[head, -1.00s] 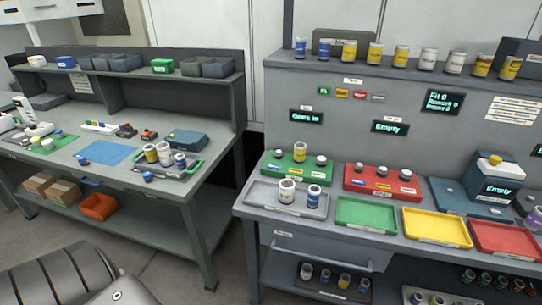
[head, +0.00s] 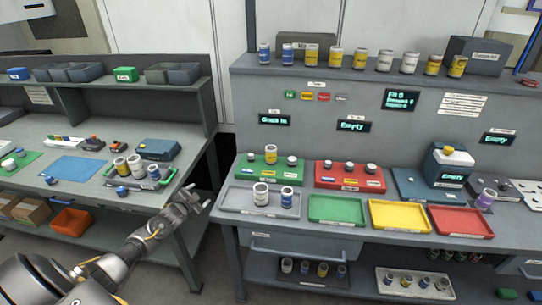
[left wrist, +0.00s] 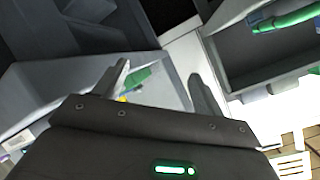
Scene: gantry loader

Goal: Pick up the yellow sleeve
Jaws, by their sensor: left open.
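Several yellow-banded sleeves are in the head view. One stands on the green block (head: 246,171) as a yellow sleeve (head: 270,154). Others stand on the back shelf, such as a yellow sleeve (head: 312,56). A yellow-banded one (head: 121,168) stands in the tray on the left bench. The pictures do not show which is meant. My left gripper (head: 203,200) is open and empty in front of the gap between the benches, left of the grey tray. In the left wrist view its two fingers (left wrist: 160,88) are spread with nothing between them. My right gripper is out of view.
The grey tray (head: 232,197) holds a white and a blue sleeve. Green (head: 337,209), yellow (head: 398,216) and red (head: 460,222) trays are empty. A red block (head: 348,178) and a dark machine (head: 447,166) reading "Empty" stand behind them.

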